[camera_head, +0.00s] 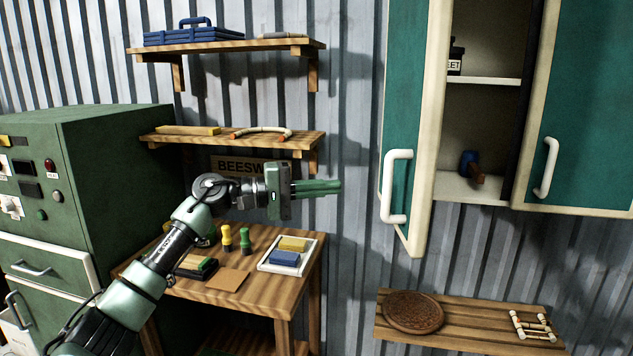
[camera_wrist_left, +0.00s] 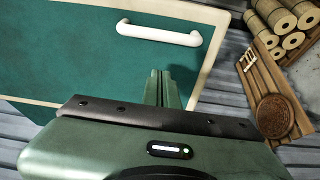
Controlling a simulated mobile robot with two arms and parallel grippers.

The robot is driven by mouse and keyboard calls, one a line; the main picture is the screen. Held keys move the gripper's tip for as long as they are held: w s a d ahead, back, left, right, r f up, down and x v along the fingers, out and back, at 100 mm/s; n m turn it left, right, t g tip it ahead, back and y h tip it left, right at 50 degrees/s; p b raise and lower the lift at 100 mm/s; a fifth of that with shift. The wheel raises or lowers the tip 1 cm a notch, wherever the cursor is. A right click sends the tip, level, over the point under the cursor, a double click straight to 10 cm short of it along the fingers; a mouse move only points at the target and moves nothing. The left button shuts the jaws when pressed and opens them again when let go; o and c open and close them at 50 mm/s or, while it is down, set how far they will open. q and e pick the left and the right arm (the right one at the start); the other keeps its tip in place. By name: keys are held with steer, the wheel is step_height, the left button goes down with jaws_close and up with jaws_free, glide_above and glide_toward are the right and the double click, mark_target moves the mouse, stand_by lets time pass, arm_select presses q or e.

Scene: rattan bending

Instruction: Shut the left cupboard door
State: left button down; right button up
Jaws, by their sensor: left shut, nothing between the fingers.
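The left cupboard door (camera_head: 405,105) is teal with a cream frame and a white handle (camera_head: 396,186). It stands swung out from the cupboard, whose shelved inside (camera_head: 480,120) shows to its right. My left gripper (camera_head: 338,187) is shut and empty, to the left of the handle in the head view; I cannot tell the gap in depth. In the left wrist view the door's teal face (camera_wrist_left: 70,60) and handle (camera_wrist_left: 160,33) lie beyond my shut fingers (camera_wrist_left: 163,75). My right gripper is not in view.
The right cupboard door (camera_head: 590,110) covers the cupboard's right part. Below hangs a slatted shelf (camera_head: 470,335) with a round woven disc (camera_head: 413,312). A wooden workbench (camera_head: 255,300) and a green cabinet (camera_head: 120,180) stand left. Wall shelves (camera_head: 235,140) hang above the bench.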

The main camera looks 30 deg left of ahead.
arm_select(q)
steer(key=w+d+p, duration=0.3)
steer(key=d+p, duration=0.1)
steer(key=d, duration=0.3)
steer(key=shift+d, duration=0.2)
steer(key=shift+f, duration=0.1)
